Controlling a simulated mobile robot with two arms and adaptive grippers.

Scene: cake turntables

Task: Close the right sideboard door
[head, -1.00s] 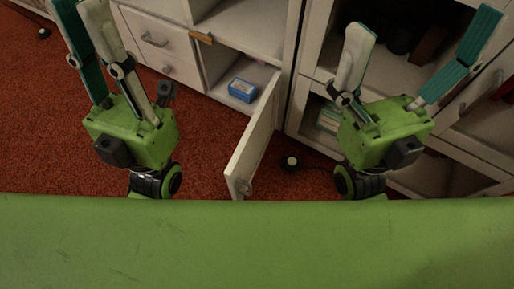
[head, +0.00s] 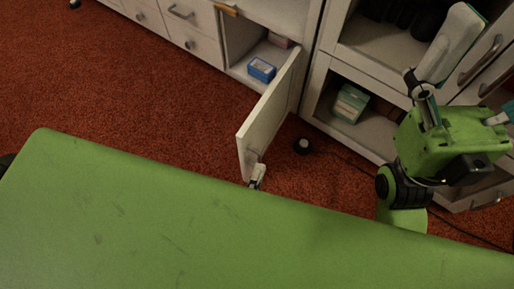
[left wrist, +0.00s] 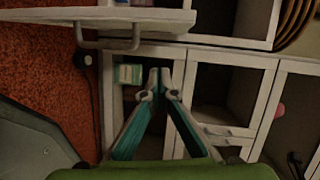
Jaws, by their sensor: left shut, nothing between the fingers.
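The right sideboard door (head: 266,118) is a white panel standing wide open, its free end toward me, with a small handle low near that end. The sideboard (head: 238,40) compartment behind it is open. In the left wrist view the door (left wrist: 40,15) edge and its bar handle (left wrist: 105,45) show at the top left. My left gripper (head: 258,174) is mostly hidden by my green body; a pale fingertip shows beside the door's free end. In the left wrist view its fingers (left wrist: 160,72) meet, empty. My right gripper (head: 450,125) is spread open at the right, partly out of frame.
A blue box (head: 262,69) lies in the open compartment. A black round object (head: 303,146) with a cable lies on the red carpet. Carpet left of the door is clear.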

